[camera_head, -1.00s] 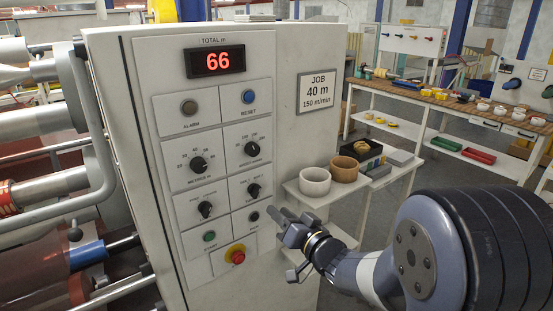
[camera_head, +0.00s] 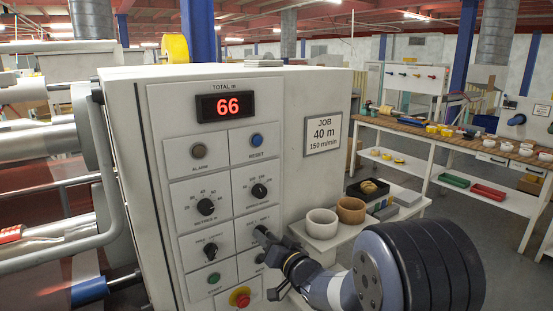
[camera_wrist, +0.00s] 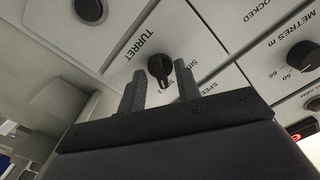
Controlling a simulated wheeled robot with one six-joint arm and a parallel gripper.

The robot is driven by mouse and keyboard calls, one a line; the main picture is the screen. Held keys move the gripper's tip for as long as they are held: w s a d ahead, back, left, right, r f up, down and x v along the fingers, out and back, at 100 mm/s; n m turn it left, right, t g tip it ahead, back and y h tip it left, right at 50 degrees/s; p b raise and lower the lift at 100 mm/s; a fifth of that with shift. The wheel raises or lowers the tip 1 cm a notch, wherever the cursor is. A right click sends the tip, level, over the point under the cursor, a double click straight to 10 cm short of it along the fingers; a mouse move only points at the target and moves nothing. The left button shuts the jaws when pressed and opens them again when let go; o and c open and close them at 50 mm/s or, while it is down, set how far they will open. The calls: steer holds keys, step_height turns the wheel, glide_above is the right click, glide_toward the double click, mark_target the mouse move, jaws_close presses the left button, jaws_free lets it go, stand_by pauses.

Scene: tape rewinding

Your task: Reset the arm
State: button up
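My arm reaches in from the lower right in the head view, and my gripper (camera_head: 262,232) is at the right side of the white control panel (camera_head: 172,130). In the wrist view my gripper (camera_wrist: 159,70) has its two dark fingers apart with nothing held. A black selector knob (camera_wrist: 163,64), beside the TURRET label, shows between and beyond the fingertips. I cannot tell whether the fingers touch it.
The red display (camera_head: 228,106) reads 66. The blue reset button (camera_head: 256,140) and red emergency stop (camera_head: 240,298) are on the panel.

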steer(key=s+d+n+b, duration=0.5)
steer(key=s+n, duration=0.3)
steer(key=n, duration=0.4)
steer(key=shift+s+d, duration=0.35)
steer(key=shift+d, duration=0.1)
stand_by(1.7)
